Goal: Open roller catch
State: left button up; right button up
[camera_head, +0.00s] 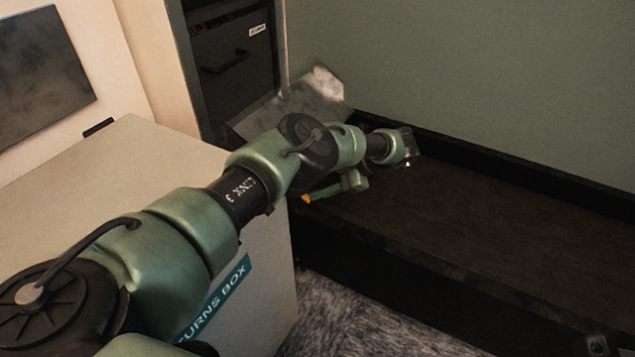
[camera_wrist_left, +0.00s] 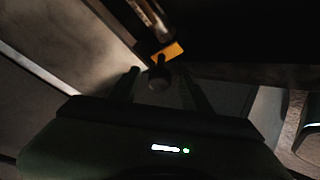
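The roller catch seems to be the orange piece (camera_wrist_left: 168,53) with a dark round knob (camera_wrist_left: 157,77) just below it in the left wrist view. In the head view a small orange spot (camera_head: 305,199) shows at the left end of the dark roller bed, beside my left gripper (camera_head: 322,192). My left gripper also shows in the wrist view (camera_wrist_left: 160,88), its two dark fingers apart, one on each side of the knob. I cannot tell whether they touch it. My arm hides much of this area in the head view. My right gripper is not in view.
A pale returns box (camera_head: 270,305) stands under my left arm. A grey metal chute or plate (camera_head: 315,92) lies behind the arm, with a dark drawer cabinet (camera_head: 232,60) beyond. The dark bed (camera_head: 480,230) runs right beneath a green panel (camera_head: 480,70).

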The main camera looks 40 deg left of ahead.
pick_arm(q)
jog(key=b+v, duration=0.1)
jog(key=v, duration=0.6)
jog(key=shift+d+r+b, duration=0.25)
jog(key=shift+b, duration=0.05)
